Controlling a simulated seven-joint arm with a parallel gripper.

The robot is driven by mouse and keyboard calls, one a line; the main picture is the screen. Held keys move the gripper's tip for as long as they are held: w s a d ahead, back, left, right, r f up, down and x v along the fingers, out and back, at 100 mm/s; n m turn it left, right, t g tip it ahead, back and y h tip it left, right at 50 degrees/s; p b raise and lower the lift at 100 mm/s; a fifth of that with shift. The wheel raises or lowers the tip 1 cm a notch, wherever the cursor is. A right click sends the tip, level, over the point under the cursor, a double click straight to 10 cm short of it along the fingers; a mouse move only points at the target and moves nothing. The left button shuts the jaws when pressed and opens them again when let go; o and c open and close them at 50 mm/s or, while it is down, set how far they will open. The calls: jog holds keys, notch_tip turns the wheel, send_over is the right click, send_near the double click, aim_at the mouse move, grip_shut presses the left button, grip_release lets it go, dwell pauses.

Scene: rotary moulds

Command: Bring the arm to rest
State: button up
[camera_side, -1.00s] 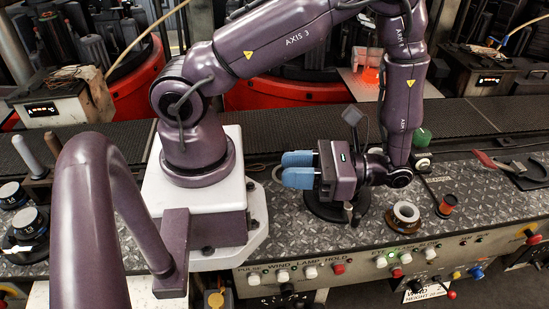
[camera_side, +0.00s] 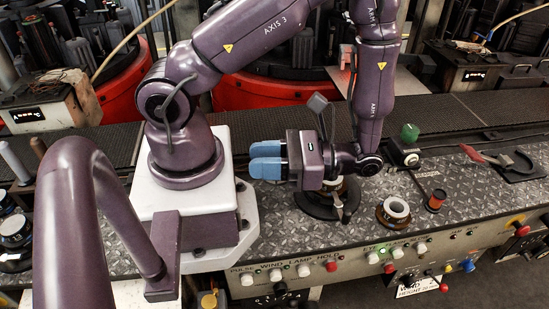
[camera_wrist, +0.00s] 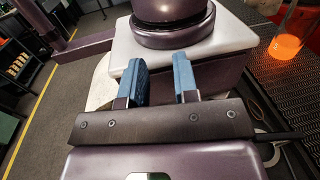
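My gripper (camera_side: 267,158) shows in the side view, pointing left towards my white base, above the bench plate. In the wrist view its two blue fingers (camera_wrist: 160,72) stand apart with nothing between them. The gripper is open and empty.
A dark round stand (camera_side: 316,207) is partly hidden below my gripper. A ring-shaped piece (camera_side: 396,211) and a small red-topped cylinder (camera_side: 435,201) stand to its right. Red-handled pliers (camera_side: 474,154) lie further right. An orange glowing object (camera_wrist: 290,47) shows in the wrist view.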

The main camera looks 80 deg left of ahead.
jog(key=w+a+r+t+h, duration=0.15)
jog(key=w+r+t, duration=0.6)
jog(key=t, duration=0.75)
notch_tip(320, 180, up, 11)
jog(key=a+n+t+h, duration=0.1)
jog(key=a+t, duration=0.1)
jog(key=t, duration=0.6)
jog(key=shift+s+f+n, duration=0.2)
jog(key=shift+s+n, duration=0.1)
